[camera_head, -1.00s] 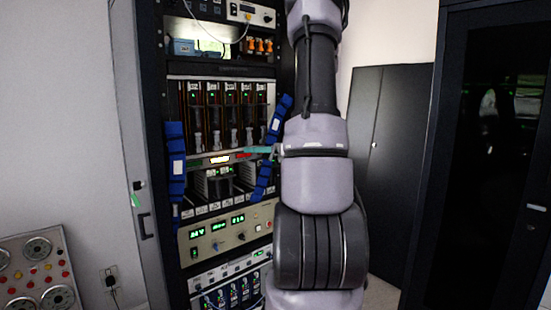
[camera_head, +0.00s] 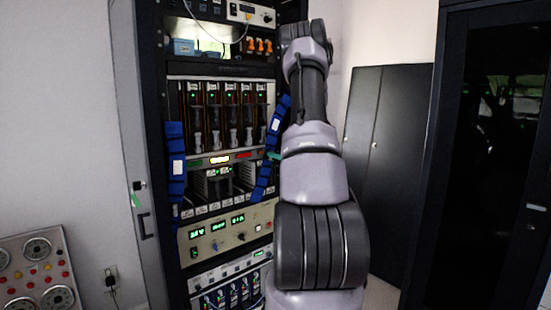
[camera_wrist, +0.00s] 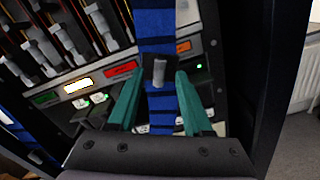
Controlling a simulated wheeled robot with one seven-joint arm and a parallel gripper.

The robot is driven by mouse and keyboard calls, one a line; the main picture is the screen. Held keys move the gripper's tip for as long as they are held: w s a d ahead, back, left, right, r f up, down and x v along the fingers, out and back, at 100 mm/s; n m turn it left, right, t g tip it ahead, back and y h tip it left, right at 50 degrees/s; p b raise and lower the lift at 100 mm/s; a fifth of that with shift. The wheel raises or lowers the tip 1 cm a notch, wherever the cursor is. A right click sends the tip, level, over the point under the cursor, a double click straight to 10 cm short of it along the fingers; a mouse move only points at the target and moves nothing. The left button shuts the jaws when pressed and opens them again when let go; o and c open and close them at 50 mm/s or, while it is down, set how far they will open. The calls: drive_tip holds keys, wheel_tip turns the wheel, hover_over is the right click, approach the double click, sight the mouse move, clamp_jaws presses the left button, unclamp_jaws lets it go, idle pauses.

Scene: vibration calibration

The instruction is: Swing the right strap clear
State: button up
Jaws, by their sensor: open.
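The right strap (camera_head: 278,120) is a blue band with dark stripes, hanging slanted down the right side of the rack front. In the wrist view the strap (camera_wrist: 160,118) runs between the two teal fingers of my gripper (camera_wrist: 158,108), with a grey tab (camera_wrist: 158,73) on it. The fingers are open, one on each side of the strap, with visible gaps. In the head view my gripper (camera_head: 274,155) shows only as a bit of teal beside the strap, mostly hidden by my arm. The left strap (camera_head: 176,165) hangs on the rack's left side.
The equipment rack (camera_head: 224,70) holds several modules and a beige panel with green displays (camera_head: 222,228). A dark cabinet (camera_head: 383,150) stands behind to the right. A panel with dials (camera_head: 40,270) is at lower left.

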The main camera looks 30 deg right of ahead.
drive_tip(key=shift+w+a, duration=0.1)
drive_tip(key=shift+w, duration=0.55)
clamp_jaws()
idle(1.0)
